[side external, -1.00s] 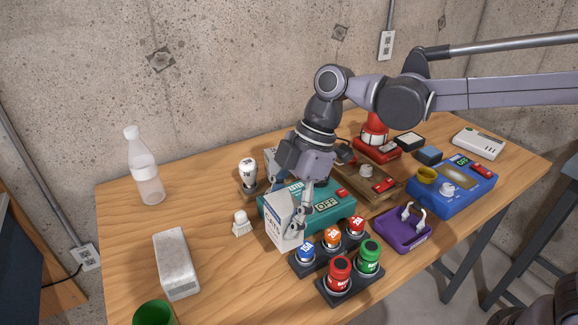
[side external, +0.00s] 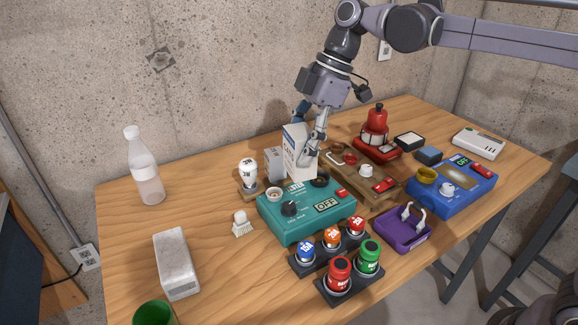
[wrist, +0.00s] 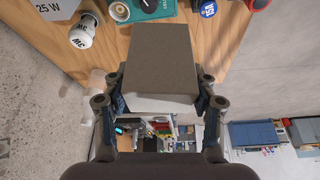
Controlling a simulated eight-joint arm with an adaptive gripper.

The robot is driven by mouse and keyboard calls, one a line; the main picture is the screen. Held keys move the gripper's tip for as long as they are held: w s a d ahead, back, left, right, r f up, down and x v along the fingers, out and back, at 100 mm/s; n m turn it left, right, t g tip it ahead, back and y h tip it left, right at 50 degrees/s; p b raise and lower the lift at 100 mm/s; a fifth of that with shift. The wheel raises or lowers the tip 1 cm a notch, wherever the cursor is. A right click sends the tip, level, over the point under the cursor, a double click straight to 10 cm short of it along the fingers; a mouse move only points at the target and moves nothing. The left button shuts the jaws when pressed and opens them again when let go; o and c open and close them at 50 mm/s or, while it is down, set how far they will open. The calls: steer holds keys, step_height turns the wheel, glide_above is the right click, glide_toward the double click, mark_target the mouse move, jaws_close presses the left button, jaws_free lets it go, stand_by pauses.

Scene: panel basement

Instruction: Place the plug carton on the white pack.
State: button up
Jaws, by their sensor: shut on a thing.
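The plug carton (side external: 297,155) is a white box with dark print and a blue edge. My gripper (side external: 312,150) is shut on it and holds it upright in the air, over the back of the teal box in the side view. In the wrist view, the carton's plain grey-brown face (wrist: 160,60) fills the space between the fingers of my gripper (wrist: 160,95). A white box-shaped device (side external: 478,143) lies at the back right of the table. A pale grey-white block (side external: 176,263) lies at the front left. I cannot tell for certain which is the white pack.
The teal box (side external: 305,215) with knobs stands mid-table. A bulb (side external: 248,173) and a small carton (side external: 274,164) stand behind it. Colored buttons (side external: 332,238), a purple tray (side external: 402,230), a blue device (side external: 452,185) and a red lamp (side external: 375,130) are rightward. A bottle (side external: 146,170) stands back left.

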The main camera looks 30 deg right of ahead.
steer(key=w+d+r+m+t+h, duration=0.1)
steer(key=w+d+m, duration=0.3)
steer(key=d, duration=0.8)
steer(key=w+d+m+t, duration=0.15)
steer(key=w+d, duration=0.35)
steer(key=d, duration=0.7)
steer(key=w+d+r+m+h, duration=0.1)
steer(key=w+d+m, duration=0.3)
steer(key=d, duration=0.8)
steer(key=m+t+h, duration=0.1)
steer(key=m+h, duration=0.1)
steer(key=m, duration=0.5)
glide_above(476, 142)
step_height(476, 142, down, 4)
steer(key=shift+n, duration=0.25)
steer(key=shift+w+f, duration=0.1)
steer(key=shift+f, duration=6)
steer(key=shift+f, duration=0.1)
steer(key=o, duration=1.2)
steer(key=shift+o, duration=0.2)
